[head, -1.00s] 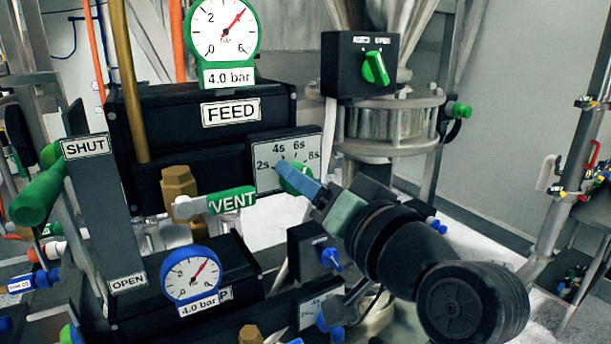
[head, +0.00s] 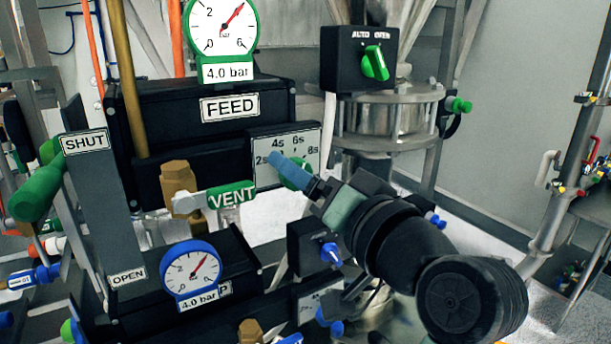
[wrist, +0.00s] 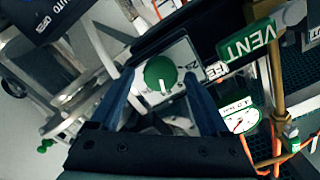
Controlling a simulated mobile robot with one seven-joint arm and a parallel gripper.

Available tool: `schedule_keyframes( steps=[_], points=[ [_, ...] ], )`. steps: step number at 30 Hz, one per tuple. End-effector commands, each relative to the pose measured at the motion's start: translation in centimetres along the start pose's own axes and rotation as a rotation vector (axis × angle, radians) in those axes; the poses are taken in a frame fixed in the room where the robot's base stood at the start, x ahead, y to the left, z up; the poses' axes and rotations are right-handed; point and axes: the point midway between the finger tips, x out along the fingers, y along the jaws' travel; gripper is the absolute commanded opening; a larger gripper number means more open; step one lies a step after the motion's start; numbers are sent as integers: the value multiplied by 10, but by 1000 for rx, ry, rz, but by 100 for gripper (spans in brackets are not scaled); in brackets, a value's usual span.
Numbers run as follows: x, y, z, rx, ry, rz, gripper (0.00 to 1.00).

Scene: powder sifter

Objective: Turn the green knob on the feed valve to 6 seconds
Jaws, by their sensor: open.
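The green feed valve knob (head: 296,174) is on a pale dial plate (head: 306,147) marked 2s, 4s, 6s and 8s, below the FEED label. In the head view my finger covers part of the knob. My gripper (head: 285,170) reaches it from the lower right. In the wrist view the green knob (wrist: 159,72) shows a white mark pointing down in the picture. My gripper (wrist: 160,88) is open there, with one blue finger on each side of the knob. I cannot tell whether the fingers touch it. The number at the white mark is not readable.
A black box with another green knob (head: 375,63), marked AUTO and OPEN, stands above right. A green VENT handle (head: 231,195) lies just left of the dial. A blue knob (head: 331,254) sits below. A green-rimmed gauge (head: 222,28) is above.

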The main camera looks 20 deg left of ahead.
Motion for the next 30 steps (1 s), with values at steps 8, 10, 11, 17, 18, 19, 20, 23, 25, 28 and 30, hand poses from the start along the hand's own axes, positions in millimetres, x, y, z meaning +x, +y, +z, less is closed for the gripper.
schedule_keyframes(
  steps=[8, 10, 11, 17, 18, 19, 20, 23, 25, 28, 30],
  points=[
    [-38, 3, 2, -4, 7, 2, 80],
    [-54, 4, 3, -5, 7, 3, 80],
    [-61, 4, 2, -5, 7, 3, 80],
    [-102, 3, 2, -4, 5, 2, 80],
    [-108, 2, 2, -4, 4, 3, 80],
    [-113, 2, 1, -2, 5, 3, 80],
    [-116, 2, 1, -2, 4, 1, 80],
    [-125, 1, 1, -2, 3, 2, 80],
    [-128, 0, 0, -1, 2, 0, 80],
    [-130, 0, 0, 0, 1, 0, 80],
    [-130, 0, 0, 0, 0, 0, 80]
  ],
)
